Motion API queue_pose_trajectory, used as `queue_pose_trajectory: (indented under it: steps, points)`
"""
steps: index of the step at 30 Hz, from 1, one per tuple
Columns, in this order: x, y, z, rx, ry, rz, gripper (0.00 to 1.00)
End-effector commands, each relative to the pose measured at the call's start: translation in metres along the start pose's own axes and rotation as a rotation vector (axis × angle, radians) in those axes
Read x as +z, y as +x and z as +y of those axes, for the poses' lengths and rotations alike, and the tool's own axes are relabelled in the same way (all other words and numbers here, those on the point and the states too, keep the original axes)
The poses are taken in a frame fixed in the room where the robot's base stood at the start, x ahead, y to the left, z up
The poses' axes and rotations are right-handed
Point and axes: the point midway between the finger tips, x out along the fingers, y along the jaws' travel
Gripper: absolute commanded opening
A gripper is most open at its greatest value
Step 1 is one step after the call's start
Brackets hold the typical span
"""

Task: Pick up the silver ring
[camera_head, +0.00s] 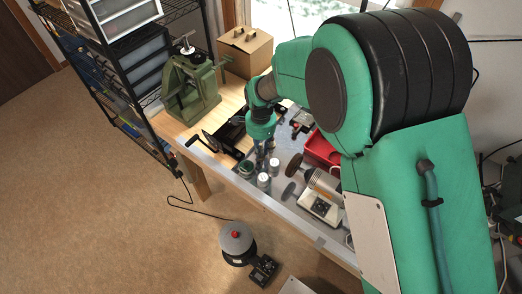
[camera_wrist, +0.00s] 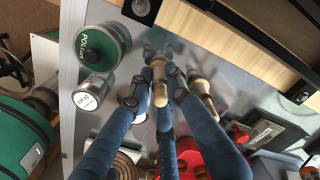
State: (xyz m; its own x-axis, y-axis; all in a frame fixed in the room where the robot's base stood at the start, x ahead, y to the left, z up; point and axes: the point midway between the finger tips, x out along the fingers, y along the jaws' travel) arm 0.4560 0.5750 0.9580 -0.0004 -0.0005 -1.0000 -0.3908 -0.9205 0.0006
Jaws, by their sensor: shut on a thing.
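My gripper (camera_head: 262,158) is low over the metal-topped part of the workbench (camera_head: 228,166), beside several small jars. In the wrist view its blue fingers converge at the fingertips (camera_wrist: 158,76) in the upper middle. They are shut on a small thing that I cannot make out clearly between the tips. I cannot pick out the silver ring as a separate shape in either view; the fingers and their reflections on the shiny top cover that spot.
A green-lidded jar (camera_wrist: 102,48) and a white-lidded jar (camera_wrist: 95,91) stand close left in the wrist view. In the head view, a red bin (camera_head: 318,149) and a bench grinder (camera_head: 323,184) are to the right.

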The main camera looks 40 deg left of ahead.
Motion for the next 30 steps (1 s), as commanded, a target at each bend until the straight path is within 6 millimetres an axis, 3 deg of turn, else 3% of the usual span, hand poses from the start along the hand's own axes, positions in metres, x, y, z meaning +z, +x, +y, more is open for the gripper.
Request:
queue_pose_trajectory:
  steps: [8,19,30]
  points:
    - [0.0,-0.029,-0.001,-0.002,0.0,0.001,0.0]
    - [0.0,-0.083,-0.001,-0.003,0.0,0.001,0.0]
    - [0.0,-0.098,0.0,0.0,0.0,0.0,0.0]
